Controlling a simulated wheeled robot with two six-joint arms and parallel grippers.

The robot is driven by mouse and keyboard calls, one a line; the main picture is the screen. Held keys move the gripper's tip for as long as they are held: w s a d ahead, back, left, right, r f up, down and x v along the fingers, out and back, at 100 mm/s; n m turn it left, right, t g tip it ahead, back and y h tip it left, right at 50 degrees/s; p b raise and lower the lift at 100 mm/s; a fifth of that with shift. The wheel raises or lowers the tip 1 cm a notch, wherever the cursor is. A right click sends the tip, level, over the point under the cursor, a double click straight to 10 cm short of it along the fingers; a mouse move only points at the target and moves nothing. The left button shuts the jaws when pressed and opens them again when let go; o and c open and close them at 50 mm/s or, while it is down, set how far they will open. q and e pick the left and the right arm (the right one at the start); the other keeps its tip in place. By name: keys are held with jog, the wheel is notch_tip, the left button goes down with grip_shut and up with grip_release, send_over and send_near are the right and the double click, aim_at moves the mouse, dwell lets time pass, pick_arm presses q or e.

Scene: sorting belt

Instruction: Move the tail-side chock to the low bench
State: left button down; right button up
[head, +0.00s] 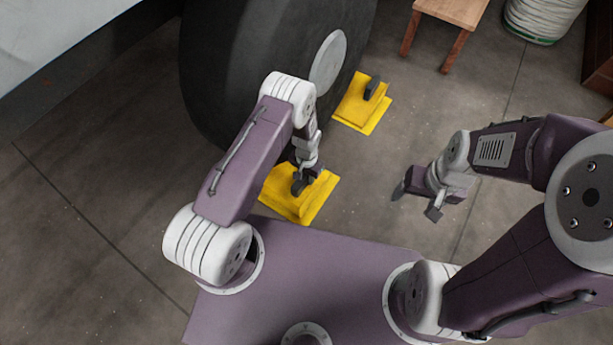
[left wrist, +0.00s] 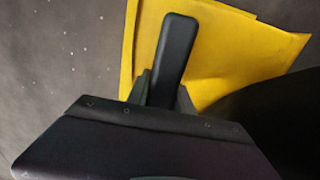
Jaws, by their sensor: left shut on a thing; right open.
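Two yellow chocks with dark handles stand on the floor beside a big black tyre (head: 240,70). The nearer chock (head: 288,204) is under my left gripper (head: 301,184), which is shut on its handle. In the left wrist view the dark handle (left wrist: 174,50) rises between the fingers, with the yellow chock (left wrist: 225,50) around it. The farther chock (head: 353,110) stands beyond it, near the front of the tyre, with its handle upright. My right gripper (head: 416,200) is open and empty above the floor to the right. A low wooden bench (head: 455,10) shows at the top, partly cut off.
A brown wooden thing (head: 600,50) is at the right edge. The concrete floor between the chocks and the bench is clear.

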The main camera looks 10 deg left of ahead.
pick_arm(q)
jog(key=shift+s+d+r+p, duration=0.1)
jog(key=shift+s+d+p, duration=0.15)
jog(key=shift+d, duration=0.45)
jog(key=shift+s+d+r+p, duration=0.1)
jog(key=shift+s+d, duration=0.15)
jog(key=shift+d, duration=0.4)
jog(key=s+d, duration=0.2)
jog(key=d, duration=0.4)
jog(key=s+d, duration=0.2)
jog(key=d, duration=0.5)
jog(key=shift+s+d+r, duration=0.15)
jog(key=shift+s+r, duration=0.25)
jog(key=shift+r+p, duration=0.1)
jog(key=shift+p, duration=0.25)
notch_tip(320, 180, up, 15)
jog(key=p, duration=1.3)
